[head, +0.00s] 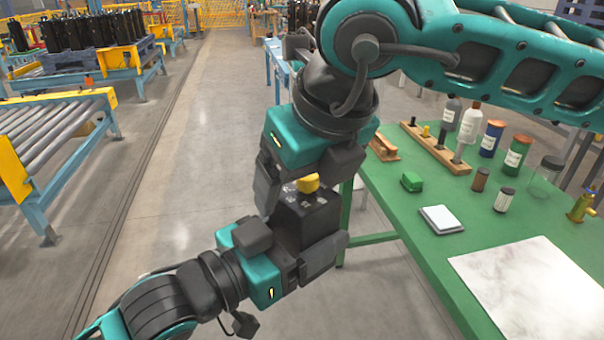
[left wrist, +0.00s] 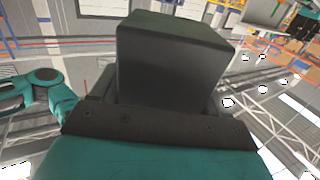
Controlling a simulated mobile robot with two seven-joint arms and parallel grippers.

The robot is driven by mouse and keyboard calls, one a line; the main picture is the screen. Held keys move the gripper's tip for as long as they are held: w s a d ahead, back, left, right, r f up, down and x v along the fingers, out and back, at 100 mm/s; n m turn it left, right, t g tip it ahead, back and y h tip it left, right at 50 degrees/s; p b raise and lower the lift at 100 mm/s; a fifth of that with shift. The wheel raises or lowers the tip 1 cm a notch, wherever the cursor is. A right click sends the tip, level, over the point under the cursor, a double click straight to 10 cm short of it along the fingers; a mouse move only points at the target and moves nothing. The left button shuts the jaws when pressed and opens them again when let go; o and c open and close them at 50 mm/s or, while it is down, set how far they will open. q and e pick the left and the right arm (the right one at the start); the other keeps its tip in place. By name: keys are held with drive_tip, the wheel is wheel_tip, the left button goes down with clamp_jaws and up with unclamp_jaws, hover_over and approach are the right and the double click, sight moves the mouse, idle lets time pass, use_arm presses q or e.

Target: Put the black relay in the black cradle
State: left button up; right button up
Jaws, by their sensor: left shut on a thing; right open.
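The relay also shows as a dark block in the left wrist view (left wrist: 170,62). My right gripper (head: 306,176) comes down from above. Its fingers are open, one on each side of the relay's top and the knob; I cannot tell whether they touch it. I cannot make out the black cradle in either view.
The green table (head: 390,215) holds a wooden rack (head: 435,150), a green block (head: 411,182), a white square item (head: 441,219), bottles, jars and a brass fitting (head: 581,207). A pale marbled sheet (head: 535,285) lies at its front. A roller conveyor (head: 50,130) stands left; floor between is clear.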

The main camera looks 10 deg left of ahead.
drive_tip(key=c, duration=1)
use_arm(q)
drive_tip(key=o, duration=1)
use_arm(e)
drive_tip(key=shift+c, duration=0.7)
use_arm(q)
drive_tip(key=o, duration=0.4)
use_arm(e)
drive_tip(key=shift+c, duration=1.2)
